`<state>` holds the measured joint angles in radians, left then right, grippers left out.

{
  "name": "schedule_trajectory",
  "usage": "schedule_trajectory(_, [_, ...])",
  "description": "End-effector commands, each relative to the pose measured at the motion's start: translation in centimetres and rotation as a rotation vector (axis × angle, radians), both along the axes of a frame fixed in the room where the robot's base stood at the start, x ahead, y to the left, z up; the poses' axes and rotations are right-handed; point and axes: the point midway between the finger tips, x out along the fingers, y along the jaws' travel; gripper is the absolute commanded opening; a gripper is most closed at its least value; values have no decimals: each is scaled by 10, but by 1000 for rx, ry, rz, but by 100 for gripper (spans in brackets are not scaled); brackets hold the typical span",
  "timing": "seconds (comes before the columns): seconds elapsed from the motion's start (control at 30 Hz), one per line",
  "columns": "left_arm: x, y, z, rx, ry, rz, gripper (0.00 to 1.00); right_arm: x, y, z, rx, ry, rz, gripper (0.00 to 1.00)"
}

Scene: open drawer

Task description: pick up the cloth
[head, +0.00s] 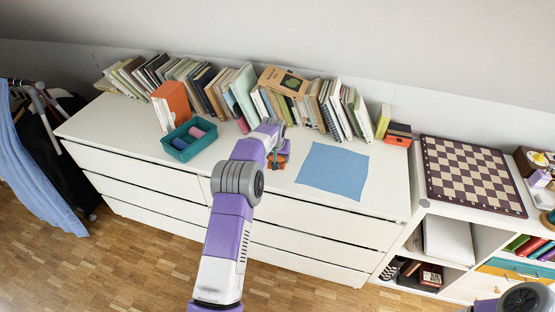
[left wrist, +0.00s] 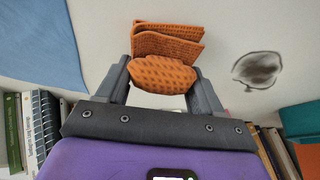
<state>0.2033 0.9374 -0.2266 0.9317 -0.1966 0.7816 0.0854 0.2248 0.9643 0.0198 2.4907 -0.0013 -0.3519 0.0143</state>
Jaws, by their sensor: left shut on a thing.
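An orange patterned cloth (left wrist: 166,42), bunched and folded, is between the fingers of my left gripper (left wrist: 162,80). The gripper is shut on it, with a rounded bulge between the fingers and folded layers beyond them. In the head view the cloth (head: 281,160) shows small beside my left gripper (head: 276,154), over the white dresser top (head: 230,165). I cannot tell whether it touches the surface. A flat blue square (head: 335,171), also cloth-like, lies on the dresser to the right. My right gripper is not in view.
A row of books (head: 185,80) lines the back of the dresser. A teal bin (head: 188,140) with rolled items stands left of my gripper. A dark smudge (left wrist: 257,69) marks the white surface. A chessboard (head: 470,175) lies on the shelf unit at right.

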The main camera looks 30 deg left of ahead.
Motion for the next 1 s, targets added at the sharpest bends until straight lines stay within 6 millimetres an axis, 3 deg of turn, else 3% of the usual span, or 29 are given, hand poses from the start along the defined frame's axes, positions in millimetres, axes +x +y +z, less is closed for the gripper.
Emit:
schedule_trajectory(0.23, [0,0,12,1,-2,0,39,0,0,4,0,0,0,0])
schedule_trajectory(0.5, [1,0,66,1,-4,0,39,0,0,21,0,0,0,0])
schedule_trajectory(0.7, [0,0,94,0,0,0,39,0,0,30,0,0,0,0])
schedule_trajectory(1.0, [0,0,100,0,1,0,39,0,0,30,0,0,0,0])
